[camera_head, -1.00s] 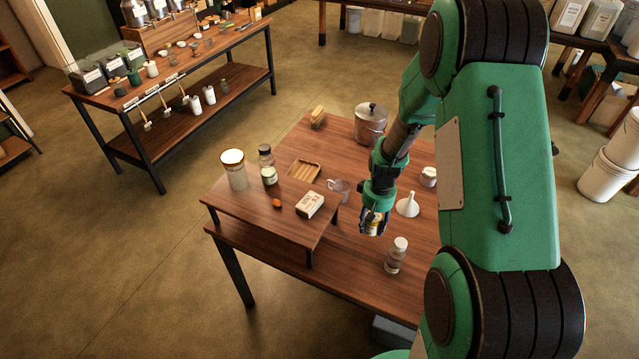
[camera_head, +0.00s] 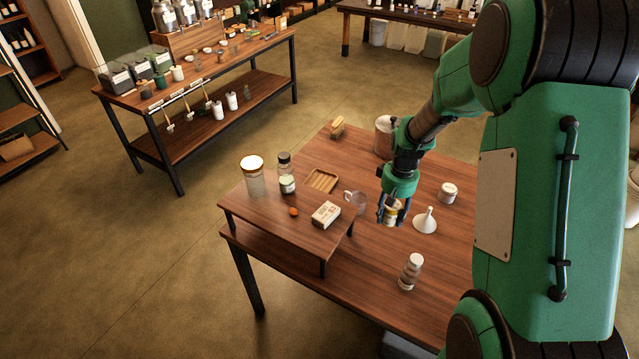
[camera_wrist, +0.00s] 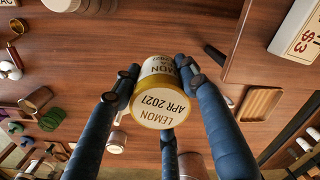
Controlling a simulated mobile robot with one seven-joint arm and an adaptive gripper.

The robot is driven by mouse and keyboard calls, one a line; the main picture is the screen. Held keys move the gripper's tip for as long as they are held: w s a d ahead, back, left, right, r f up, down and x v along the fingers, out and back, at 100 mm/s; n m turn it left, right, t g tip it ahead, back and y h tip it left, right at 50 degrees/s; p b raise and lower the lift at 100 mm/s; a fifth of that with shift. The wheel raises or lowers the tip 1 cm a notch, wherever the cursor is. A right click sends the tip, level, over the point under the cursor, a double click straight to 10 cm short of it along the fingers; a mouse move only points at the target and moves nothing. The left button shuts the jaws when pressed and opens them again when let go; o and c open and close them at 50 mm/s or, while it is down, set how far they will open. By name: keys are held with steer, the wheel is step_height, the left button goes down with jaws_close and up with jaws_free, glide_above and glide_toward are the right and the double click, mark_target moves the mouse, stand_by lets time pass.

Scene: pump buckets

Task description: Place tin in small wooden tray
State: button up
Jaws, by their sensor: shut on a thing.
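The tin (camera_wrist: 160,100), with a gold rim and a white label reading "LEMON APR 2021", is held between the fingers of my gripper (camera_wrist: 157,72). In the head view my gripper (camera_head: 391,214) holds the tin (camera_head: 391,212) above the table, between the glass mug and the white funnel; the fingers partly hide it. The small wooden tray (camera_head: 322,180) is empty, with a ribbed floor. It lies behind the white box, up and left of my gripper. The tray also shows at the right in the wrist view (camera_wrist: 258,104), apart from the tin.
On the raised stand (camera_head: 262,213) are a large jar (camera_head: 253,178), a smaller jar (camera_head: 287,182) and a white box (camera_head: 326,214). The glass mug (camera_head: 357,202) is close to my gripper. The funnel (camera_head: 425,222), a bottle (camera_head: 411,271) and a pot (camera_head: 384,140) stand on the table.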

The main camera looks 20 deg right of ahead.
steer(key=w+a+n+b, duration=0.1)
steer(key=w+a, duration=0.1)
steer(key=w, duration=1)
steer(key=n+b, duration=0.2)
glide_above(319, 184)
step_height(319, 184, down, 4)
steer(key=shift+f, duration=0.5)
steer(key=shift+s+f, duration=0.1)
steer(key=shift+f+b, duration=0.9)
steer(key=shift+f, duration=2.15)
steer(key=shift+f+b, duration=0.45)
steer(key=shift+f, duration=1.4)
